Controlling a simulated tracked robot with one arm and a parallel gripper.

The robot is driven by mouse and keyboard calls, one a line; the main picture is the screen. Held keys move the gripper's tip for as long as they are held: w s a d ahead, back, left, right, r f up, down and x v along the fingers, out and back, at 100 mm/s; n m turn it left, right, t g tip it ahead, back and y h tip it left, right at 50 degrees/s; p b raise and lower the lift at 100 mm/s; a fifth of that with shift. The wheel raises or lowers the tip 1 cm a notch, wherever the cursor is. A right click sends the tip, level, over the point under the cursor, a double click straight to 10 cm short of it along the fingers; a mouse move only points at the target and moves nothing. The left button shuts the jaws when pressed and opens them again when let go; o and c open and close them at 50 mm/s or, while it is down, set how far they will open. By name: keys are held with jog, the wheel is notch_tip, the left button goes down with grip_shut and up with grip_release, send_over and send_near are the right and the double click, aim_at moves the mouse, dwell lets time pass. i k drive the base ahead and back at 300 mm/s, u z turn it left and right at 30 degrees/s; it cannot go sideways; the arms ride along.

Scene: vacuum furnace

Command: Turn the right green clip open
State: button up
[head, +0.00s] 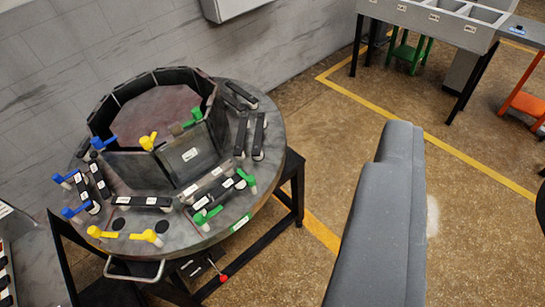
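A round grey table (225,222) stands at the left with an eight-sided ring of dark panels (191,157) on it. Three green clips show. The right one (246,178) is at the table's right edge, by the end of a black bar. Another green clip (206,216) is at the front right, lower and further left. A third green clip (193,117) is up on the ring's wall. The clips are too small to tell whether any is turned open. My gripper is not in view.
Yellow clips (147,238) and blue clips (73,212) stand along the table's front and left. Black bars (241,134) lie around the ring. A metal handle (134,271) juts out in front. Open floor lies right of the table; a bench (430,20) is at the back right.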

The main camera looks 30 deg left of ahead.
aim_at(250, 179)
jog(key=u, duration=0.35)
jog(key=i, duration=0.95)
jog(key=u, duration=0.6)
